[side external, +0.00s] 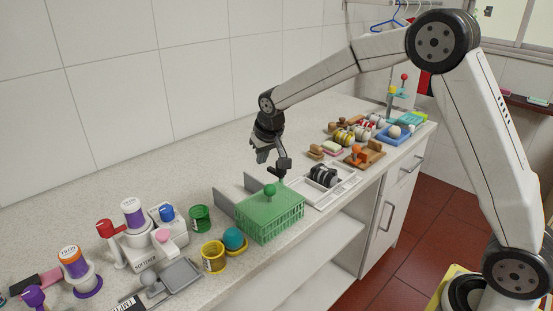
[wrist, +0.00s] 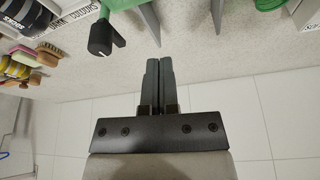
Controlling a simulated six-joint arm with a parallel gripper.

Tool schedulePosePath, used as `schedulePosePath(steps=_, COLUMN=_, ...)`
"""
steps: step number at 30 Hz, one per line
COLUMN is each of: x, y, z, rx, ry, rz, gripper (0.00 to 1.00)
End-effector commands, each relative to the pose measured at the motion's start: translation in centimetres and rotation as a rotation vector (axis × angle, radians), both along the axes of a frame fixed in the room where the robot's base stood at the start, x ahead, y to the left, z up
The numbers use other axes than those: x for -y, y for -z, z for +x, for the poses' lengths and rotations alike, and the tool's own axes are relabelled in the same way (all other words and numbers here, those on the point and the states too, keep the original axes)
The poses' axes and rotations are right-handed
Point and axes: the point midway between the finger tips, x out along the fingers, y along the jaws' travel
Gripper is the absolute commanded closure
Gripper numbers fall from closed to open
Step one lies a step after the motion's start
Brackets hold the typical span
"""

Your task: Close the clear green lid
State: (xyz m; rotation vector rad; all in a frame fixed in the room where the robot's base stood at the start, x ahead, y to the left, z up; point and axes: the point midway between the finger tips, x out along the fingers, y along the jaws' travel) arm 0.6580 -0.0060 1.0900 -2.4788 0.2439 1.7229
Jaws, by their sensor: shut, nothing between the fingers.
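The green basket (side external: 268,226) with slatted walls stands near the counter's front edge in the side external view. Green parts (wrist: 268,4) also show at the top edge of the wrist view. My gripper (side external: 262,156) is above and behind the basket, apart from the lid as far as I can see. In the wrist view my gripper (wrist: 159,66) has its fingers together and holds nothing.
Grey upright panels (side external: 228,202) stand behind the basket. A dark piece (wrist: 103,38) is left of my fingers in the wrist view. The counter behind is clear.

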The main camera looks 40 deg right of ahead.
Motion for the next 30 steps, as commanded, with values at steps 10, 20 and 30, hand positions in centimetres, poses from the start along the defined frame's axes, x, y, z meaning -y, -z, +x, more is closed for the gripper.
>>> schedulePosePath(steps=10, x=-0.3, y=-4.0, z=-1.4, rx=0.002, ry=0.0, rz=0.001, gripper=1.0)
schedulePosePath(steps=20, x=-0.4, y=-4.7, z=-1.7, rx=-0.001, ry=-0.001, rz=0.0, gripper=1.0)
schedulePosePath(steps=30, x=-0.4, y=-3.3, z=-4.6, rx=-0.019, ry=-0.03, rz=0.002, gripper=1.0)
